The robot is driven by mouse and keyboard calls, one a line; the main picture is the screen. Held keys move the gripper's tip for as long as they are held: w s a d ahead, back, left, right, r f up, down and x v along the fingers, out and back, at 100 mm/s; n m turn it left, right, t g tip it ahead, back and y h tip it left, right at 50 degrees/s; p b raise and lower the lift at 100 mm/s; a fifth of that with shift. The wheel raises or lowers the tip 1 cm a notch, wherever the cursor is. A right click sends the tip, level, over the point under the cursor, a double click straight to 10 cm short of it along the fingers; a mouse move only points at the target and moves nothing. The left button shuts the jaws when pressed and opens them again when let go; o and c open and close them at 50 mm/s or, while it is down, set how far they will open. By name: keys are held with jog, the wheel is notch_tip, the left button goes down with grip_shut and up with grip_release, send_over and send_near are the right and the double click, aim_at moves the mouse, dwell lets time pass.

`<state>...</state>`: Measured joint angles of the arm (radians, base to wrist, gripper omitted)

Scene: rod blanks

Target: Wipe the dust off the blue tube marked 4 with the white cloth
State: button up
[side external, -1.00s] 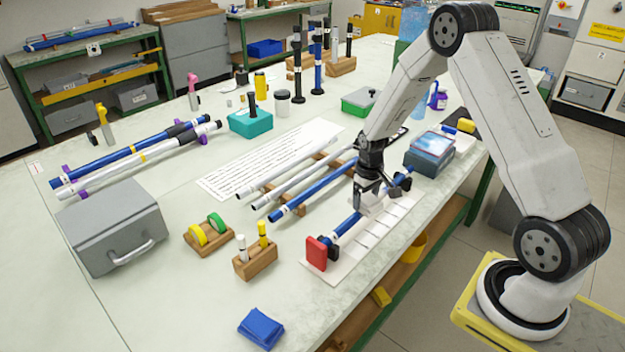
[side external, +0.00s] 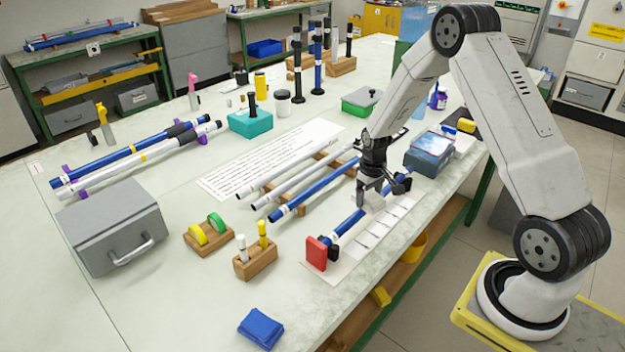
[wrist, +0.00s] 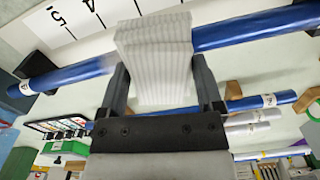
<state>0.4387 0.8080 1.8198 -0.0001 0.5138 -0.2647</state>
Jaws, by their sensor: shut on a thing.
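My gripper (side external: 374,193) is shut on the folded white cloth (side external: 371,204). In the wrist view, the ribbed cloth (wrist: 155,60) sits between the two black fingers (wrist: 160,82). The cloth lies across a blue tube (side external: 349,225) and appears to touch it, hiding a middle stretch. In the wrist view the tube (wrist: 258,27) shows on both sides of the cloth, with a white label near its left end. I cannot read that label. A pale patch beside the cloth may be dust.
The tube lies over a white marked strip (side external: 336,266), by a red block (side external: 316,252). Another blue tube (side external: 300,200) and white tubes (side external: 285,178) rest on wooden supports alongside. A blue-lidded box (side external: 430,152) stands beyond. A folded blue cloth (side external: 261,327) lies at the front.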

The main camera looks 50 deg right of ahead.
aim_at(386, 188)
jog(key=shift+d, duration=4.3)
jog(key=shift+a, duration=6.9)
jog(key=shift+d, duration=7.1)
jog(key=shift+a, duration=6.95)
jog(key=shift+a+r, duration=0.1)
jog(key=shift+a, duration=0.15)
notch_tip(386, 188, up, 8)
jog(key=shift+d, duration=0.1)
